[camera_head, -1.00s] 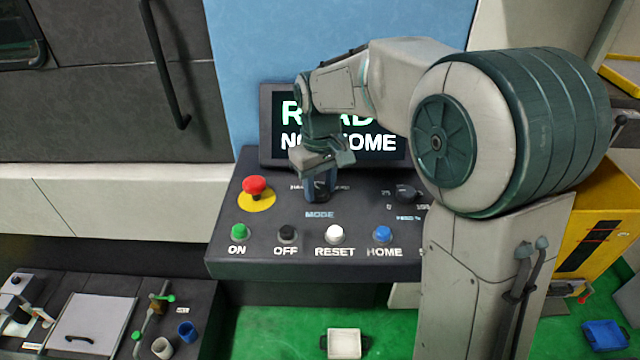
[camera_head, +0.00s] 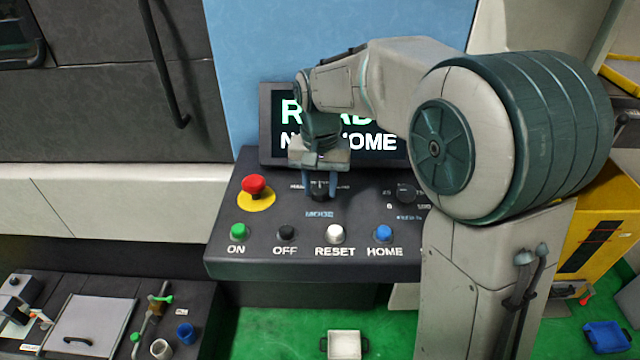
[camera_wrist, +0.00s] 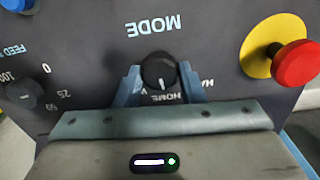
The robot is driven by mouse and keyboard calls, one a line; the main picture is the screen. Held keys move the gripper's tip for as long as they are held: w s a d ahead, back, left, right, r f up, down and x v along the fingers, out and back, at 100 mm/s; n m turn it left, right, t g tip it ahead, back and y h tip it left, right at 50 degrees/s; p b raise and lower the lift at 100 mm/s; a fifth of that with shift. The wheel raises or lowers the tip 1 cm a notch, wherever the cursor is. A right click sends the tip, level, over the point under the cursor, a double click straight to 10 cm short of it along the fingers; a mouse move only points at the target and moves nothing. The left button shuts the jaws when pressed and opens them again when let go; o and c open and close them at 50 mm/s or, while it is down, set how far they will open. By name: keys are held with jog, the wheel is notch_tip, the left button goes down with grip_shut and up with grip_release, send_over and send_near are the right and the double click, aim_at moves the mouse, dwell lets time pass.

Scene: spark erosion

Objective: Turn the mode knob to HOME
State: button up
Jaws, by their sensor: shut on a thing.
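The mode knob (camera_head: 320,194) is a small black round knob above the MODE label on the sloped dark control panel (camera_head: 225,258). It also shows in the wrist view (camera_wrist: 158,70), which sees the panel upside down. A short white mark on the knob points toward the HOME lettering in the wrist view. My gripper (camera_head: 320,187) reaches down over the knob and is shut on it, with one blue finger at each side. Its fingers also show in the wrist view (camera_wrist: 160,78). Part of the position lettering is hidden by the fingers.
A red emergency button (camera_head: 254,185) on a yellow disc sits left of the knob. A smaller dial (camera_head: 405,193) is to the right. Green, black, white and blue push buttons line the front. A screen (camera_head: 380,143) stands close behind, partly hidden by my arm.

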aim_at(320, 189)
jog(key=shift+r+m, duration=0.1)
jog(key=shift+m, duration=0.4)
jog(key=o, duration=1)
notch_tip(320, 189, up, 14)
jog(key=shift+b, duration=0.3)
jog(key=s+d+f+t, duration=0.1)
jog(key=s+d+f, duration=0.3)
jog(key=s, duration=0.2)
jog(key=s+d+f+n+t, duration=0.1)
jog(key=s+d+f, duration=0.4)
jog(key=s, duration=0.2)
jog(key=s+d+f+n+t, duration=0.1)
jog(key=s+d+f, duration=0.4)
jog(key=s, duration=0.1)
jog(key=shift+s, duration=0.2)
